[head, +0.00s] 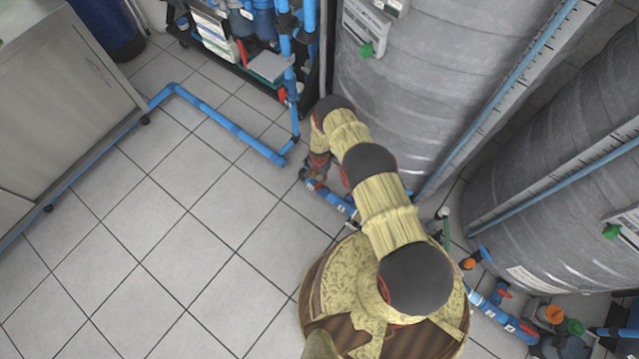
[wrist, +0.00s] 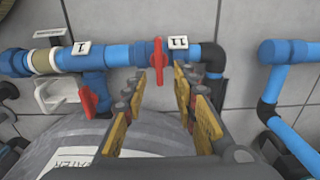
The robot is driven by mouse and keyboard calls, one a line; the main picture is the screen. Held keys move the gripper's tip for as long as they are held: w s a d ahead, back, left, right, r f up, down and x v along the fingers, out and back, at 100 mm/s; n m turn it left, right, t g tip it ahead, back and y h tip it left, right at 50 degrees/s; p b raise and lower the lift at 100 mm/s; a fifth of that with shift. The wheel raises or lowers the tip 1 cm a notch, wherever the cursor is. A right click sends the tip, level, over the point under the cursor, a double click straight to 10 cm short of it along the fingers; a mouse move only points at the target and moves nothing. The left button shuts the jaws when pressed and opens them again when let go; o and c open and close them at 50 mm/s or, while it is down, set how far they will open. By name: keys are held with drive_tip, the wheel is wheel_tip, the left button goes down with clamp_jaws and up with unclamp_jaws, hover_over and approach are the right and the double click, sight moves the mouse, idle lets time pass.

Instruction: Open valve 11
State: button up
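Valve 11 has a red handle (wrist: 158,62) on a blue horizontal pipe, beside a white tag reading 11 (wrist: 178,43) in the wrist view. The handle lies across the pipe, at about a right angle to it. My gripper (wrist: 160,84) is open, its two yellow-and-grey fingers apart, with the lower end of the handle lined up between the fingertips. I cannot tell whether they touch it. In the head view my gripper (head: 317,172) is down at the floor pipe, mostly hidden by my arm.
A second red handle (wrist: 95,101) is left of my gripper, below a tag reading 1 (wrist: 82,48). Another blue pipe (wrist: 290,51) runs at the right. A large grey tank (head: 430,75) stands close beside my arm. Tiled floor (head: 200,230) at the left is clear.

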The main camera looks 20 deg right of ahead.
sight(320, 184)
wheel_tip(320, 184, down, 7)
drive_tip(key=b, duration=0.2)
drive_tip(key=shift+s+b, duration=0.1)
drive_tip(key=shift+b, duration=0.2)
drive_tip(key=shift+r, duration=0.1)
drive_tip(key=shift+c, duration=0.8)
clamp_jaws()
